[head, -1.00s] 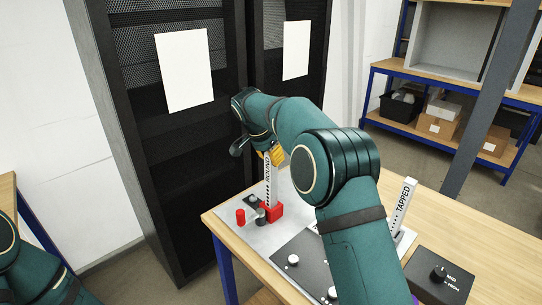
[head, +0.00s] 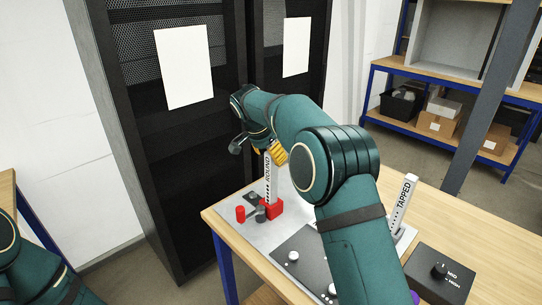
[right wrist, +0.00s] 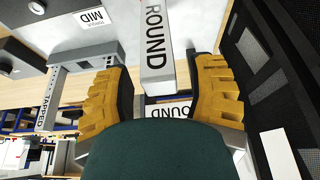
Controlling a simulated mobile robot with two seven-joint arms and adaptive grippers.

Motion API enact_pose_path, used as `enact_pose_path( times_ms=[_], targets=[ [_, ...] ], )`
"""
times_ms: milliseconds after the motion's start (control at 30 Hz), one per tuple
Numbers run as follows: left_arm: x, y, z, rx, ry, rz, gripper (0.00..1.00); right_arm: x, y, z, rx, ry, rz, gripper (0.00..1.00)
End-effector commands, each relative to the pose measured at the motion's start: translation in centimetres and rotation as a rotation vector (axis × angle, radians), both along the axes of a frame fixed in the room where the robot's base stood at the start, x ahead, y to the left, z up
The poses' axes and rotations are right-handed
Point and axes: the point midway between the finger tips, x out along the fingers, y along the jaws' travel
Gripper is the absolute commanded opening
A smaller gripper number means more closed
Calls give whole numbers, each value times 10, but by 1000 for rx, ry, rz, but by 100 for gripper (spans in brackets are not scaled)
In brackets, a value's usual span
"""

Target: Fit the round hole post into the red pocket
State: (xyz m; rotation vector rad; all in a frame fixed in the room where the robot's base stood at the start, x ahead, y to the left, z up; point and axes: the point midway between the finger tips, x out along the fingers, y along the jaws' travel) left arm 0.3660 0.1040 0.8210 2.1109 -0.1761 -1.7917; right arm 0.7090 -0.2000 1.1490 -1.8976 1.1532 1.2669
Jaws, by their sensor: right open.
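The round hole post (head: 269,182), a grey upright bar marked ROUND, stands upright in the red pocket (head: 271,208) on the bench. How deeply it sits cannot be seen. My right gripper (head: 269,152) is at the top of the post, with its yellow fingers spread apart. In the right wrist view the post (right wrist: 155,45) reaches between the open fingers (right wrist: 160,92), with a gap visible on both sides. The red pocket is not clear in that view. My left gripper is out of the picture; only part of the left arm shows.
A second post marked TAPPED (head: 403,205) stands to the right, partly behind my right arm. A small red cylinder (head: 240,214) stands left of the pocket. A dark box with a knob (head: 439,275) is at front right. A black rack (head: 170,140) rises behind the bench.

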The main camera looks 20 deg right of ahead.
Motion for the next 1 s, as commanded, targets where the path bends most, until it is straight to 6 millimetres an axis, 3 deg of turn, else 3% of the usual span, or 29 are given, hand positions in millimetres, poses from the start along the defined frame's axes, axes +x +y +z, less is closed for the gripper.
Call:
enact_pose_path(
  times_ms=[533, 700, 1000],
  targets=[
    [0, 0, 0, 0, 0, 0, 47, -17, 34, 92, 1, -4, 1, 56],
    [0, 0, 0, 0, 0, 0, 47, -20, 38, 103, 1, -2, 0, 56],
    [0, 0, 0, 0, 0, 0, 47, -20, 38, 105, 0, 0, 0, 56]
  ],
)
